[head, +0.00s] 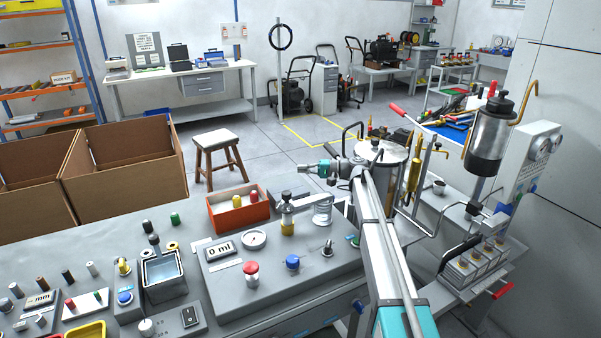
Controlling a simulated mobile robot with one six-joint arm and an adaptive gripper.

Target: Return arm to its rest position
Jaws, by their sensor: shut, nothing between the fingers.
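My arm stretches up from the bottom of the head view, over the right end of the grey test bench (225,310). Its wrist bends to the left at the far end. My gripper (303,168) points left, small in the view, with its fingers shut and nothing held. The silver cylindrical tank (382,185) stands just right of the wrist, partly hidden by my arm. Whether the wrist touches the tank I cannot tell.
An orange-red box (238,215) with small parts sits on the bench's back edge. Open cardboard boxes (125,165) stand behind at left, and a stool (217,155) beyond. A hanging metal canister (488,140) and piping crowd the right.

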